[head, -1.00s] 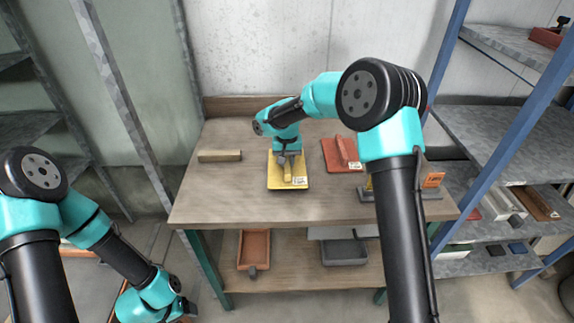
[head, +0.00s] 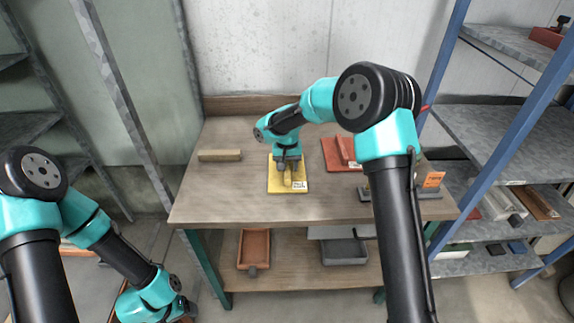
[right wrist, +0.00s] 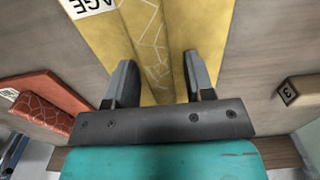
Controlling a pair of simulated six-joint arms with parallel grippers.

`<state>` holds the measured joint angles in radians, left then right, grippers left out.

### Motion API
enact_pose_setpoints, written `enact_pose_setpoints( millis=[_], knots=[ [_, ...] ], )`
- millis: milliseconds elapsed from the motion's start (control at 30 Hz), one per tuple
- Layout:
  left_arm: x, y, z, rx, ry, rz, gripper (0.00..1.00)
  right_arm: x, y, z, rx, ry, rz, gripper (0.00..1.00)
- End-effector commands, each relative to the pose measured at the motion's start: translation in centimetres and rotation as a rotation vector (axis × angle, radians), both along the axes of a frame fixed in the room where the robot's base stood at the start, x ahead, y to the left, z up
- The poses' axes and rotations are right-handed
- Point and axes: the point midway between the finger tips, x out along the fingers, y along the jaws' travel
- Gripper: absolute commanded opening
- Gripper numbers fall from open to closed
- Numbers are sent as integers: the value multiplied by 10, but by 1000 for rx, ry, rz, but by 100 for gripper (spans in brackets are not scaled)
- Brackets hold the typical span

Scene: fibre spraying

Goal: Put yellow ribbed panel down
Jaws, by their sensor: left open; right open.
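The yellow ribbed panel (head: 273,182) lies on the wooden workbench (head: 225,205), with a white label at its near right corner. My right gripper (head: 289,173) is low over the panel's raised rib. In the right wrist view my right gripper (right wrist: 158,78) is open, with one finger on each side of the rib of the yellow panel (right wrist: 208,35). I cannot tell whether the fingers touch it. My left gripper (head: 188,308) is open at the bottom edge of the head view, low and left of the bench, only partly visible.
A red panel (head: 333,160) lies right of the yellow one; it also shows in the right wrist view (right wrist: 60,92). A wooden block (head: 220,156) lies to the left. A grey tool (head: 425,193) lies at the bench's right edge. The bench's front left is clear.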

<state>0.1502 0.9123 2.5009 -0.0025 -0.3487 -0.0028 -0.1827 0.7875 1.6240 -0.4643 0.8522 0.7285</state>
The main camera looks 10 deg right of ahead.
Motion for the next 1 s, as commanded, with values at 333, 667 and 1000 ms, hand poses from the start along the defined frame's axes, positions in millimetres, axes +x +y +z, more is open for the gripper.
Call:
enact_pose_setpoints(
  millis=[333, 667, 1000],
  knots=[
    [0, 0, 0, 0, 0, 0, 66, 0, 0, 10, 1, -2, 0, 49],
    [0, 0, 0, 0, 0, 0, 66, 1, 0, 64, 1, -4, -1, 49],
    [0, 0, 0, 0, 0, 0, 66, 0, 0, 116, 1, -2, -1, 49]
  ],
)
